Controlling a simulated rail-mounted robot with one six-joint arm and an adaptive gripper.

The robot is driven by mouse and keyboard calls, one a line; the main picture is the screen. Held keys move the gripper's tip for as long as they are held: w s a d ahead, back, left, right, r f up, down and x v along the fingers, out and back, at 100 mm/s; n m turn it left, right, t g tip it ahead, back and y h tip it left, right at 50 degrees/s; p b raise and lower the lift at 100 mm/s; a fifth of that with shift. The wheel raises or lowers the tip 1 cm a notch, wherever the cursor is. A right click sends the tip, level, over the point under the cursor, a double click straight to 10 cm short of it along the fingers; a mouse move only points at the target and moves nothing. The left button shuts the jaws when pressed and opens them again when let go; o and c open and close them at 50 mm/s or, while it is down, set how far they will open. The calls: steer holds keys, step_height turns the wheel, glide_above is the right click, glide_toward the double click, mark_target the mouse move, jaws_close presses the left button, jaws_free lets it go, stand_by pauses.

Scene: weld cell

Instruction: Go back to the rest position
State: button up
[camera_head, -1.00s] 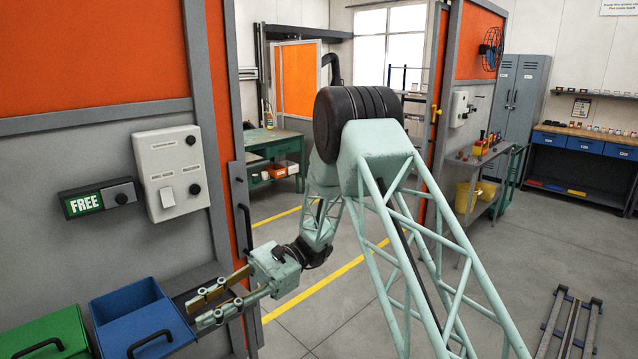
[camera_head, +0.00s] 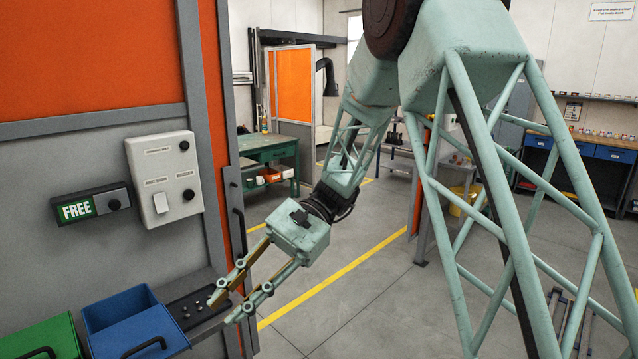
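My gripper (camera_head: 229,307) hangs at the lower left, pointing down and to the left. Its two fingers are apart, with nothing visible between them. In the picture its tips lie at the right end of a dark shelf (camera_head: 205,318) below the grey and orange wall panel. The exact gap between the tips and the shelf cannot be told. My lattice arm crosses the middle and right and hides part of the room.
A blue bin (camera_head: 125,310) and a green bin (camera_head: 40,335) stand left of the shelf. Above are a FREE sign (camera_head: 78,211) and a switch box (camera_head: 163,178). A green workbench (camera_head: 268,150) stands behind. Open floor with yellow lines (camera_head: 335,277) lies right of the gripper.

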steer(key=s+d+r+n+t+h, duration=0.1)
steer(key=s+d+r+t+h, duration=0.2)
steer(key=s+d, duration=0.5)
steer(key=s+d+r+n+t+h, duration=0.2)
steer(key=s+d+t, duration=0.4)
steer(key=d, duration=1.1)
steer(key=s+d+r+n+t+h, duration=0.1)
steer(key=s+d+r+t+h, duration=0.3)
steer(key=s+d, duration=0.6)
steer(key=d+r, duration=0.1)
steer(key=d, duration=0.1)
steer(key=shift+d+r+t, duration=0.15)
steer(key=shift+d+t, duration=0.2)
steer(key=shift+t, duration=0.05)
